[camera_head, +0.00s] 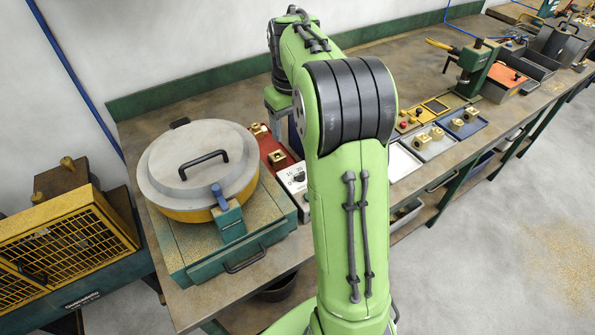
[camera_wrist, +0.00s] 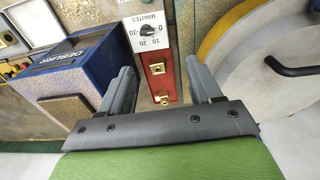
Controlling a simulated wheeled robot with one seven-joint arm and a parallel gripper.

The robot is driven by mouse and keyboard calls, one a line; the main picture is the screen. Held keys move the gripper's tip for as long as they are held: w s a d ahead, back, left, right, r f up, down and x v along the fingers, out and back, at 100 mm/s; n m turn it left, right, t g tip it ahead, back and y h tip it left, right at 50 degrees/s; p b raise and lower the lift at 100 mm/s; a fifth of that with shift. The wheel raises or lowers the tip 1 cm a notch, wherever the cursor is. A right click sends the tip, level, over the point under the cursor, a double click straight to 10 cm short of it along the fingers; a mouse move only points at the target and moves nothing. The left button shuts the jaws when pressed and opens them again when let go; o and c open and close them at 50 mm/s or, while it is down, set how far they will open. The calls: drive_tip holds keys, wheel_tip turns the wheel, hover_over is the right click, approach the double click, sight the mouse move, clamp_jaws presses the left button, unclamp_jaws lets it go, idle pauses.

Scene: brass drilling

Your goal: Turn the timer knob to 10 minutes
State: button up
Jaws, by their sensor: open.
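The timer knob (camera_wrist: 148,30) is a small black knob on a white panel marked MINUTES, with 0, 10, 20 and 30 around it. Which mark it points at is too small to tell. In the head view the knob (camera_head: 299,177) shows on the white panel beside the drum machine, close to my arm. My gripper (camera_wrist: 160,66) is open and empty in the wrist view. Its fingers are apart, on either side of the red plate and short of the knob in the picture. In the head view my arm hides the fingers.
A red plate (camera_head: 268,146) with brass pieces adjoins the timer panel. The lidded drum (camera_head: 158,178) stands left of it. A blue DEBURR box (camera_wrist: 75,65) is left of my fingers in the wrist view. Trays with brass parts (camera_head: 436,133) lie right of my arm.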

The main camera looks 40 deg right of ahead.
hover_over(299, 173)
wheel_tip(299, 173, down, 4)
drive_tip(key=shift+g, duration=0.4)
wheel_tip(299, 173, down, 16)
drive_tip(key=b, duration=0.2)
drive_tip(key=shift+s+f+b, duration=0.1)
drive_tip(key=shift+b, duration=0.25)
drive_tip(key=c, duration=1)
drive_tip(key=shift+c, duration=0.2)
drive_tip(key=shift+m, duration=0.4)
drive_tip(key=m, duration=1.1)
drive_tip(key=shift+d, duration=0.1)
